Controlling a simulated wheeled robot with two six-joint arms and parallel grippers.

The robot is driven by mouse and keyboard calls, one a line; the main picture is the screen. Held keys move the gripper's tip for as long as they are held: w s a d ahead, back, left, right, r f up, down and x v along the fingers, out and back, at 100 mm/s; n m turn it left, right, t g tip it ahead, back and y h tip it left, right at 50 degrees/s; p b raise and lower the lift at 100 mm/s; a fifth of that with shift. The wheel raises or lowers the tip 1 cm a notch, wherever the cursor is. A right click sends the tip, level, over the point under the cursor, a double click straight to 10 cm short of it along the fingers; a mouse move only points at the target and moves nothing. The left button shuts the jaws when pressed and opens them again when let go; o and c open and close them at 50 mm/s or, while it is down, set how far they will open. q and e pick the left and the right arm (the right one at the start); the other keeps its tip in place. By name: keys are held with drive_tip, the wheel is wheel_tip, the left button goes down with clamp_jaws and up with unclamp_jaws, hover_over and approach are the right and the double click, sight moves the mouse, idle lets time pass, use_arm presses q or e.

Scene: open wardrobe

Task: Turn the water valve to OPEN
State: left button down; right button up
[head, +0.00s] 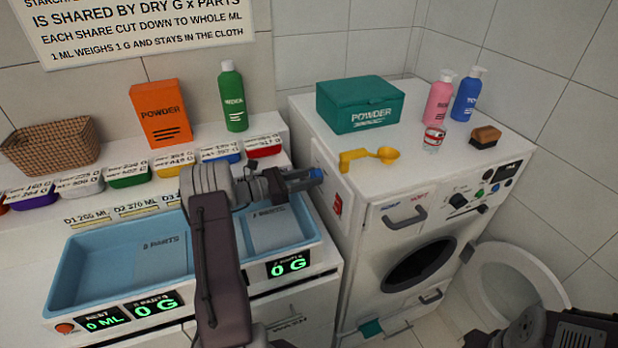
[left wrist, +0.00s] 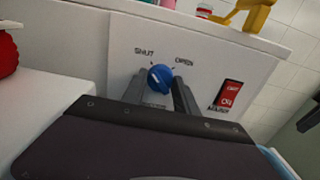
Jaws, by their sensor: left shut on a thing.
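The water valve is a blue round knob (left wrist: 160,77) on the white side panel of the washing machine, with SHUT printed to its upper left and OPEN to its upper right. It also shows in the head view as a small blue patch (head: 315,174) at my fingertips. My left gripper (head: 298,180) reaches across the blue basin and is shut on the knob. In the left wrist view its two fingers (left wrist: 160,94) stand on either side of the knob. The knob's pointing direction is too small to tell for certain.
A red rocker switch (left wrist: 231,95) sits right of the knob. The washing machine (head: 355,185) carries a teal powder box (head: 360,104), a yellow scoop (head: 368,156) and bottles. The blue basin (head: 85,265) lies below my left arm. The round washer door (head: 520,280) stands open.

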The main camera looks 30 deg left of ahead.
use_arm(q)
drive_tip(key=shift+f+m+b, duration=0.1)
drive_tip(key=shift+m+b, duration=9)
drive_tip(key=shift+b, duration=1.6)
drive_tip(key=c, duration=1)
unclamp_jaws()
drive_tip(key=shift+o, duration=0.3)
